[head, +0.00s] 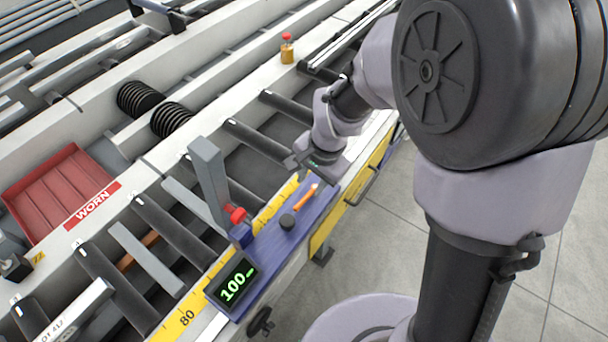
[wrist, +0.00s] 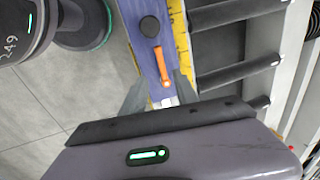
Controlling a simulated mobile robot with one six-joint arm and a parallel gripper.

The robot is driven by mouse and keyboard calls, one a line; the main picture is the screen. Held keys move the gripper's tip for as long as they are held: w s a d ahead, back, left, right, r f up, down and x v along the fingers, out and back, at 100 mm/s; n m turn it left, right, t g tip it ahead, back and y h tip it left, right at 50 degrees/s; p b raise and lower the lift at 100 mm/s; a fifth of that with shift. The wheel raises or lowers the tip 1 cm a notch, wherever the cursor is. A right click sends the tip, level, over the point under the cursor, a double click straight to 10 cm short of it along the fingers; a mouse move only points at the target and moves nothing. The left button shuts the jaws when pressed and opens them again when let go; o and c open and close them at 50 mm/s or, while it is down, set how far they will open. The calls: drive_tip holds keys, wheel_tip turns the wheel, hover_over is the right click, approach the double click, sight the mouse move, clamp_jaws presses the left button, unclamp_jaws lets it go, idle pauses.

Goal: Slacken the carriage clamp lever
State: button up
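The carriage clamp lever (head: 305,199) is a short orange bar on top of the blue carriage (head: 264,247), beside a round black knob (head: 287,222). In the wrist view the lever (wrist: 162,66) lies lengthwise, with the black knob (wrist: 149,27) beyond its far end. A small pale metal piece (wrist: 167,102) shows at its near end. My gripper (head: 312,172) is just above the carriage's far end, close to the lever. In the wrist view its two grey fingers (wrist: 160,80) are apart, one on each side of the lever's near part. I see no contact with the lever.
The carriage bears a display (head: 233,284) reading 100, a red knob (head: 238,215) and a grey upright arm (head: 209,172). A yellow scale (head: 187,318) runs along the roller table. A red tray (head: 58,190) and a small red-topped bottle (head: 287,50) stand farther off.

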sight(304, 199)
drive_tip(key=f+b, duration=0.1)
drive_tip(key=f, duration=0.2)
drive_tip(key=w+a+f+b, duration=0.1)
drive_tip(key=f, duration=0.2)
drive_tip(key=f+b, duration=0.1)
drive_tip(key=f, duration=0.3)
drive_tip(key=shift+w+a, duration=0.25)
drive_tip(key=shift+w, duration=0.05)
drive_tip(key=shift+r, duration=0.1)
clamp_jaws()
idle(0.6)
